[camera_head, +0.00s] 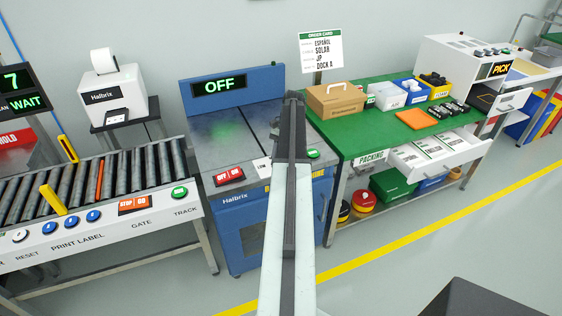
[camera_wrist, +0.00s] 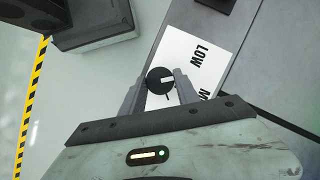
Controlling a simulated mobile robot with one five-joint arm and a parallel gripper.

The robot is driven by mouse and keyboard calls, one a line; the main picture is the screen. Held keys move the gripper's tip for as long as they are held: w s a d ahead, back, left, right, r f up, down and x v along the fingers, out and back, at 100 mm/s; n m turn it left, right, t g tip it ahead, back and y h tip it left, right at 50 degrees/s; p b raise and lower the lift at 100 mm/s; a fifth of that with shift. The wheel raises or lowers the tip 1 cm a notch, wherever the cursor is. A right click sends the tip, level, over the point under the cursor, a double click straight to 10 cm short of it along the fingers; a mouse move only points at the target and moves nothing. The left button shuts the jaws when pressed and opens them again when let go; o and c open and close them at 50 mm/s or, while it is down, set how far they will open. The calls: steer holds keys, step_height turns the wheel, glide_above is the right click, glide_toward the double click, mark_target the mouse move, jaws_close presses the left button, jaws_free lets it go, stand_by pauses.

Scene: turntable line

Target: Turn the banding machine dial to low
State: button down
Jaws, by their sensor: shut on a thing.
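The banding machine (camera_head: 220,125) is blue with a grey top, and its display reads OFF. Its dial (camera_wrist: 158,84) is a round black knob with a white pointer bar, on a white plate (camera_wrist: 183,48) in the wrist view. The plate reads LOW, and an M shows below that, the rest cut off by my gripper. The pointer bar faces right, roughly between the LOW and M words; I cannot tell its exact setting. My gripper (camera_wrist: 160,82) is shut on the dial, one finger on each side. In the head view my arm hides the dial.
A red OFF/ON switch (camera_head: 229,175) is on the machine's front edge, with a green button (camera_head: 312,153) right of my arm. The roller conveyor (camera_head: 90,185) stands left. The green packing table (camera_head: 380,135) with a box and bins stands right. The floor in front is clear.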

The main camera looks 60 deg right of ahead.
steer(key=shift+s+n+g, duration=0.1)
steer(key=shift+n+g, duration=0.3)
steer(key=shift+n, duration=0.4)
steer(key=c, duration=0.9)
jaws_free()
steer(key=shift+r, duration=0.1)
steer(key=shift+d+r+p, duration=0.1)
steer(key=shift+r+p, duration=0.2)
steer(key=shift+p, duration=0.1)
steer(key=p+v, duration=0.6)
steer(key=v, duration=0.1)
